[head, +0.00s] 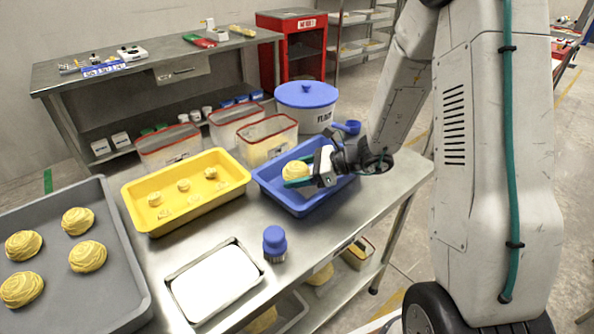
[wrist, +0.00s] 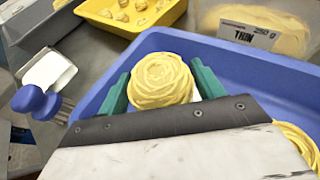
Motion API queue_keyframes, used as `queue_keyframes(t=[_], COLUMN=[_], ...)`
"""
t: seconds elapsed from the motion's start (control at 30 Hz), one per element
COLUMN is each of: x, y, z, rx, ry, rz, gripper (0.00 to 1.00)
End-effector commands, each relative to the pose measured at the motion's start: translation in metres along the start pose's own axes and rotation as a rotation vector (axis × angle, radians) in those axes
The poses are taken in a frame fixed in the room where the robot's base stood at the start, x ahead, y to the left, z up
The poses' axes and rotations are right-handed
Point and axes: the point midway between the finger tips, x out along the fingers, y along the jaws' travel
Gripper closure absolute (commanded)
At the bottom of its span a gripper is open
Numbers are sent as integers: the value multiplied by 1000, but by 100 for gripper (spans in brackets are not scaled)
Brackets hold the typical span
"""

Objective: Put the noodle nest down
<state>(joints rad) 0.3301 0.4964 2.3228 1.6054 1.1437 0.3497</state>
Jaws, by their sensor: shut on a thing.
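The noodle nest (wrist: 160,80) is a round yellow coil held between the green fingers of my gripper (wrist: 162,86). In the head view the nest (head: 295,171) is over the left part of the blue tray (head: 268,186), with my gripper (head: 298,174) shut on it. The blue tray also shows around it in the wrist view (wrist: 225,60). Whether the nest touches the tray floor I cannot tell. Another yellow nest (wrist: 298,143) shows at the lower right of the wrist view, partly hidden by my gripper body.
A yellow tray (head: 150,222) with small nests stands left of the blue tray. A grey tray (head: 120,285) holds several large nests. A white-filled metal tray (head: 213,283) and a blue-handled brush (head: 274,243) are in front. Bins and a flour tub (head: 306,108) stand behind.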

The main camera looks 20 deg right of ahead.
Motion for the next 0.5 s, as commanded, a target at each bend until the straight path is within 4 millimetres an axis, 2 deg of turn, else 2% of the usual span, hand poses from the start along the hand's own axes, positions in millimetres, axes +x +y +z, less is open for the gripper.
queue_keyframes(t=[0.2, 0.23, 0.3, 0.5], x=[2, 2, 2, 2], y=[0, 0, 1, 1], z=[-4, -4, -4, -5], rx=[-1, 0, 0, 2], ry=[0, 1, 1, 2], rz=[1, 1, 1, 2], gripper=[58, 27, 11, 11])
